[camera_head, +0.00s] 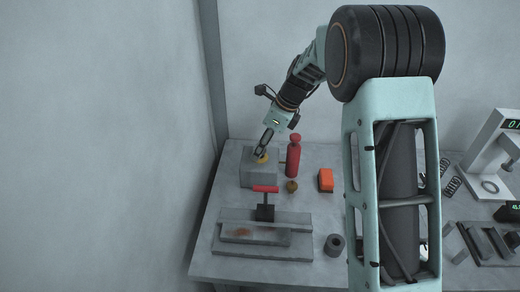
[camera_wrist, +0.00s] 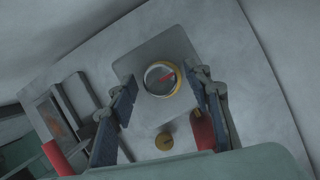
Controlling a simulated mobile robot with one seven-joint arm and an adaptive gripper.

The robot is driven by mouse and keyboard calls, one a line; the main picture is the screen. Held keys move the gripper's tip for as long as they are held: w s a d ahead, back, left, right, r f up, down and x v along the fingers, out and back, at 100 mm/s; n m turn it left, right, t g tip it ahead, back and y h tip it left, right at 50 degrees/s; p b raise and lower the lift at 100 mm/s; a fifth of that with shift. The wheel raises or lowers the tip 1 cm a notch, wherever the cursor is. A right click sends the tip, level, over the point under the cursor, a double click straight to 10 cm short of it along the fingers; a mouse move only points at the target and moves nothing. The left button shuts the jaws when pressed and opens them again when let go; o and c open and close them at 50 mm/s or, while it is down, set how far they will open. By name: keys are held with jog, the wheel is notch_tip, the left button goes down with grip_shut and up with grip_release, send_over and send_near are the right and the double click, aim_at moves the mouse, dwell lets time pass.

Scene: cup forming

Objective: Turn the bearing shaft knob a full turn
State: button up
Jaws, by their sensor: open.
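The bearing shaft knob (camera_wrist: 161,79) is round with a yellow rim and a red mark on its face. It sits on top of a grey block (camera_wrist: 150,50); the block (camera_head: 247,172) stands at the table's back left in the head view, with the knob (camera_head: 262,158) showing as a bit of yellow. My gripper (camera_head: 264,153) points down over the knob. In the wrist view my gripper (camera_wrist: 165,90) is open, with one finger on each side of the knob. Gaps show between knob and fingers there; I cannot tell the height between them.
A red bottle (camera_head: 293,160), a small brown knob (camera_head: 292,186) and an orange box (camera_head: 326,180) stand right of the block. A red-handled fixture (camera_head: 265,205) stands in front. A dark ring (camera_head: 334,245) lies near it. A wall is close on the left.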

jog(key=shift+a+f, duration=0.2)
jog(key=shift+f, duration=0.4)
jog(key=c, duration=1.1)
jog(key=shift+r+n+p, duration=0.1)
jog(key=shift+n+p, duration=0.2)
jog(key=shift+p, duration=0.05)
jog(key=shift+c, duration=0.3)
